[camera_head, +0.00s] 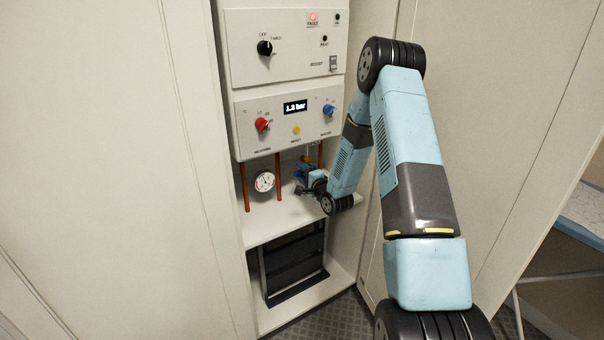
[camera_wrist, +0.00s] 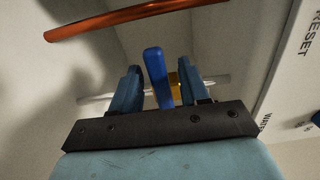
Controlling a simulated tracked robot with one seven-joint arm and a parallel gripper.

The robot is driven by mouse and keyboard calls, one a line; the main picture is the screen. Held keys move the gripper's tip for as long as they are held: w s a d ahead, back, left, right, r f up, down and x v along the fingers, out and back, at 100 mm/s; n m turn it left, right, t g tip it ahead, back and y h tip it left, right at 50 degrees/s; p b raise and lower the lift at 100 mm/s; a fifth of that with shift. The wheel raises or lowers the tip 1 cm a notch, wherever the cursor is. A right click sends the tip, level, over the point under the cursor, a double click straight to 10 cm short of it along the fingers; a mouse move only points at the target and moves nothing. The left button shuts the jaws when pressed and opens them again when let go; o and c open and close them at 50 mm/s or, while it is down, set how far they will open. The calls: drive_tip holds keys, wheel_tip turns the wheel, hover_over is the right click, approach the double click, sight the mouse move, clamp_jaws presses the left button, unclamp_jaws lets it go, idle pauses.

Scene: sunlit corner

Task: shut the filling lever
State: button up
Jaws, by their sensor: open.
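The blue filling lever (camera_wrist: 155,72) stands up in the wrist view between the two fingers of my gripper (camera_wrist: 158,86). The fingers are apart, one on each side of the lever, with a gap visible on both sides. A brass fitting (camera_wrist: 174,88) shows just right of the lever, partly hidden by the right finger. In the head view my gripper (camera_head: 311,183) is under the boiler's right side, by the copper pipes above the shelf. The lever is hard to tell from the blue gripper there.
The boiler panel (camera_head: 287,120) hangs above, with a red knob (camera_head: 262,125), a blue knob (camera_head: 328,110) and a lit pressure display (camera_head: 295,107). A round gauge (camera_head: 264,181) and copper pipes (camera_head: 278,178) stand left of my gripper. The white shelf (camera_head: 268,222) lies below; cupboard walls are close.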

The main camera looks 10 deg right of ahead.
drive_tip(key=v, duration=1.3)
drive_tip(key=shift+s, duration=0.15)
drive_tip(key=s+r+n+g+h, duration=0.3)
drive_tip(key=r+n, duration=0.2)
drive_tip(key=r, duration=0.5)
drive_tip(key=s+r+n+g+h, duration=0.3)
drive_tip(key=r+n, duration=0.1)
drive_tip(key=r, duration=0.6)
drive_tip(key=s+a+r+n+g, duration=0.1)
drive_tip(key=s+r+n+g, duration=0.1)
drive_tip(key=s, duration=0.8)
drive_tip(key=s+a+r+n+g, duration=0.1)
drive_tip(key=s+r, duration=0.4)
drive_tip(key=s, duration=0.5)
drive_tip(key=s+a+r+n+g, duration=0.1)
drive_tip(key=s+r, duration=0.3)
drive_tip(key=s, duration=0.5)
drive_tip(key=shift+s+a+r+n+g, duration=0.2)
drive_tip(key=shift+s+a+n+g, duration=0.2)
drive_tip(key=shift+n+g, duration=0.4)
drive_tip(key=shift+c, duration=0.4)
